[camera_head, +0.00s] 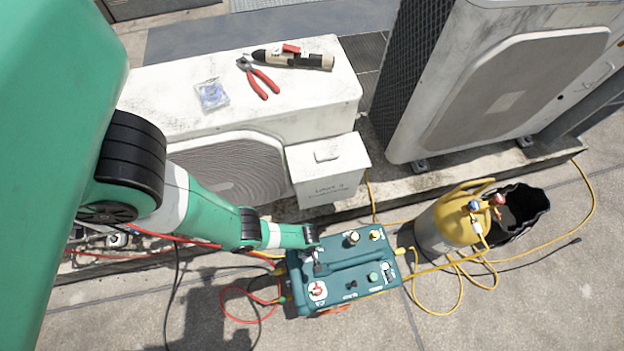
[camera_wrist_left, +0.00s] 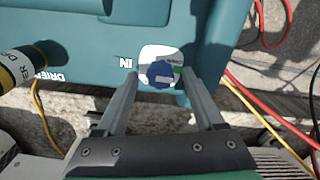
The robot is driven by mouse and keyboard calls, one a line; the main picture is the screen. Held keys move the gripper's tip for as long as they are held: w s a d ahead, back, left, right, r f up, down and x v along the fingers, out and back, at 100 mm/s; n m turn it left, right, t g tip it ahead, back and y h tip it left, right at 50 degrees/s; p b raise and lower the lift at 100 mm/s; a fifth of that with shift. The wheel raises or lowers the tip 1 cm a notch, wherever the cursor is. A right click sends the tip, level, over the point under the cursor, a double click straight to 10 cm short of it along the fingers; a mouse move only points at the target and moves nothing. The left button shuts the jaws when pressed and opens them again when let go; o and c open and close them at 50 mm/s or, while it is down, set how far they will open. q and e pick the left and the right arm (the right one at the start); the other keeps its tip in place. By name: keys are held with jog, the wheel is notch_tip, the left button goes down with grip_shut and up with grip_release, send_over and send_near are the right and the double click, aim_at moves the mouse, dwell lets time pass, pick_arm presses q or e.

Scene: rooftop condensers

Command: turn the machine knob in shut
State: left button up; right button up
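The teal machine (camera_head: 345,268) stands on the ground in the lower middle of the head view, with several knobs and fittings on its top. In the left wrist view a dark blue knob (camera_wrist_left: 160,73) sits on a white and green label beside the word IN on the teal housing (camera_wrist_left: 100,25). My left gripper (camera_head: 317,264) is over the machine's left side and hides part of it there. In the wrist view the left gripper (camera_wrist_left: 159,76) is open, one finger each side of the knob, with visible gaps. My right gripper is not in view.
A yellow-topped cylinder (camera_head: 452,219) stands right of the machine, with yellow hoses around it. Red hoses (camera_head: 240,305) lie at its left. A white condenser (camera_head: 160,95) behind carries pliers (camera_head: 262,80). A yellow and black drier (camera_wrist_left: 25,68) is close left in the wrist view.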

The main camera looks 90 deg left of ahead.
pick_arm(q)
grip_shut()
jog(key=shift+m, duration=0.3)
jog(key=m, duration=0.3)
jog(key=shift+m, duration=0.3)
jog(key=m, duration=0.4)
jog(key=shift+s+m, duration=0.1)
jog(key=shift+m, duration=0.2)
jog(key=m, duration=0.4)
jog(key=shift+m, duration=2.2)
